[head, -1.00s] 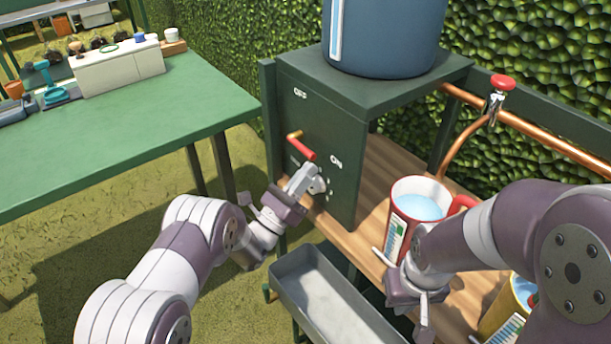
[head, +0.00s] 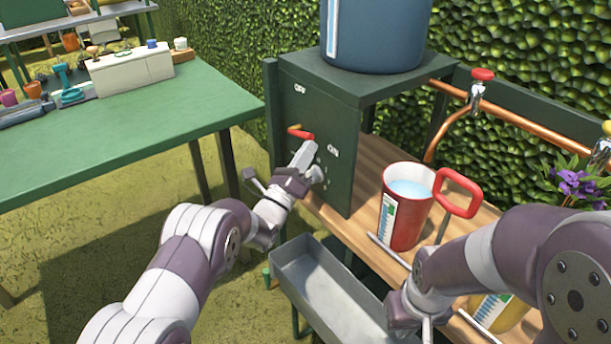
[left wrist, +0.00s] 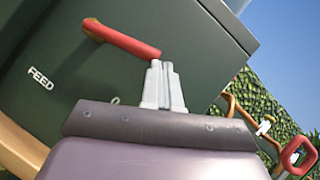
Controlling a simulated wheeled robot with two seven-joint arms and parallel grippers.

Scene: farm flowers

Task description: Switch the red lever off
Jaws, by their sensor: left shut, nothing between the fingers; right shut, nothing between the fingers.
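The red lever (head: 300,134) is on the side of the dark green box (head: 330,165), between the white OFF label above and the ON label to the lower right. In the left wrist view the lever (left wrist: 122,40) slopes down to the right, its free end at my fingertips. My left gripper (head: 306,152) is shut and empty, its tips just below the lever's end; in the left wrist view the closed fingers (left wrist: 160,80) appear to touch it or nearly so. My right gripper (head: 425,325) is shut and empty at the lower right, its tips partly hidden.
A blue tank (head: 375,35) stands on the box. A red jug (head: 408,208) of water stands on the wooden shelf, with a yellow container (head: 495,310) nearer. A grey trough (head: 325,290) lies below. A green table (head: 120,125) is at left.

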